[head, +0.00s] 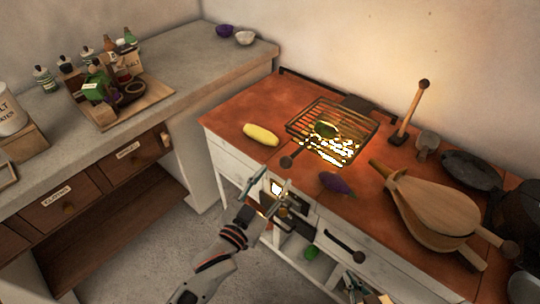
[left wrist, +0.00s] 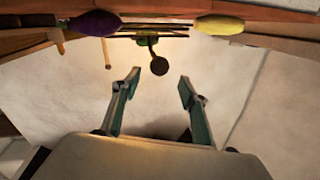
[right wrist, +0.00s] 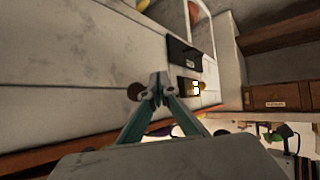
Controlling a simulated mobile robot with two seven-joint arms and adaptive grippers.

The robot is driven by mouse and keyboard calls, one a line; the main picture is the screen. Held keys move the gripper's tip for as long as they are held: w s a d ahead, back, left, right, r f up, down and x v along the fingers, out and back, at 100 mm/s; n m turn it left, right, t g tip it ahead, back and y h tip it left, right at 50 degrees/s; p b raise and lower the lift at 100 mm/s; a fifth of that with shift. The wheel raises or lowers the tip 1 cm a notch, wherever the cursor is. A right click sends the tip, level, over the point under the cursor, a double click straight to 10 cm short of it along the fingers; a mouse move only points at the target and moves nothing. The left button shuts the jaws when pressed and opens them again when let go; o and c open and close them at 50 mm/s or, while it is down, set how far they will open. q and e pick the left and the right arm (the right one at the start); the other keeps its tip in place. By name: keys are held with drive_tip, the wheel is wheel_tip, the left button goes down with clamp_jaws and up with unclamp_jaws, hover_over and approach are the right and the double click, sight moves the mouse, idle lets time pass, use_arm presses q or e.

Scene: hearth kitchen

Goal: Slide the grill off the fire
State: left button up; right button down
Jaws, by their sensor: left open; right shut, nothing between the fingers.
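The grill (head: 350,113) is a dark wire rack over the glowing fire on the red hearth top. A green vegetable (head: 324,129) lies on it. Its handle ends in a round dark knob (head: 287,161) toward the front edge. My left gripper (head: 276,178) is open in front of that edge, just short of the knob. In the left wrist view the knob (left wrist: 159,66) appears between and beyond the open fingertips (left wrist: 159,75), not touching them. My right gripper (head: 351,278) is low before the cabinet front. Its fingertips (right wrist: 158,82) are together and empty in the right wrist view.
A yellow vegetable (head: 261,134) lies left of the grill, a purple eggplant (head: 335,182) in front right. Bellows (head: 430,210) and an upright wooden-handled tool (head: 411,114) stand to the right. The hearth top left of the grill is mostly clear. A side counter (head: 190,65) holds bottles.

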sight(282, 166)
use_arm(q)
drive_tip(key=shift+x, duration=3.9)
clamp_jaws()
